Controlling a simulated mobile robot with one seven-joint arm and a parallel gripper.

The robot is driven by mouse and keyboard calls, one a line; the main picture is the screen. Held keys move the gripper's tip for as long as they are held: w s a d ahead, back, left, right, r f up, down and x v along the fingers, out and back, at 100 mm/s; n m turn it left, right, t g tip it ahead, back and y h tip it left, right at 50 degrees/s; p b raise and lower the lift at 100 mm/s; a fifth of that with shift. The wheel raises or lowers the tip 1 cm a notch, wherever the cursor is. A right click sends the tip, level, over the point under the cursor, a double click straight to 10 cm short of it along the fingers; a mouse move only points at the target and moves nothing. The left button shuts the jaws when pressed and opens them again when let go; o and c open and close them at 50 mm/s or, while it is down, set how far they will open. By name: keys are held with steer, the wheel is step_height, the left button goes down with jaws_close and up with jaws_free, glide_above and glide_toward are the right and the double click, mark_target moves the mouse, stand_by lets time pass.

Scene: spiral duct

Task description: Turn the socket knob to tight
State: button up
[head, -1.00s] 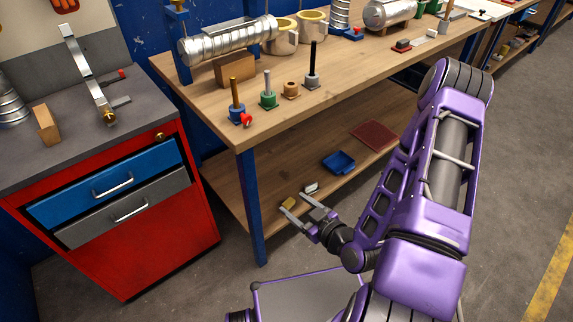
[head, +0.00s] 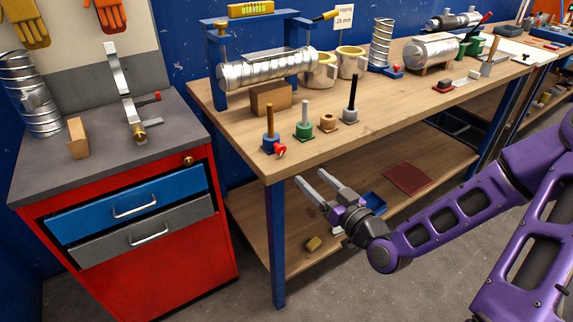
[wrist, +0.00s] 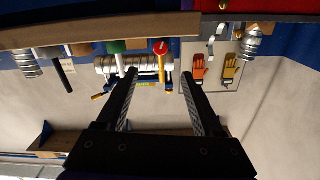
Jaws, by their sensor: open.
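A red knob (head: 281,150) sits on the side of a blue socket (head: 269,143) at the near-left corner of the wooden bench. An orange-brown post (head: 269,119) stands upright in that socket. I cannot tell from here how tight the knob is. In the wrist view the red knob (wrist: 160,47) shows beyond the fingertips, near the middle. My gripper (head: 311,177) is open and empty, in front of the bench edge, lower than and right of the knob, and apart from it. Its two fingers (wrist: 159,73) are spread in the wrist view.
A green socket (head: 304,133) with a grey post, a tan holder (head: 327,123) and a black post (head: 351,101) stand right of the knob. A spiral duct (head: 268,70) lies behind. A red drawer cabinet (head: 150,275) stands left. The bench front edge (head: 350,147) lies close to my gripper.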

mark_target(282, 150)
steer(key=b+x, duration=0.1)
steer(key=x, duration=1.1)
steer(key=shift+a, duration=0.15)
jaws_close()
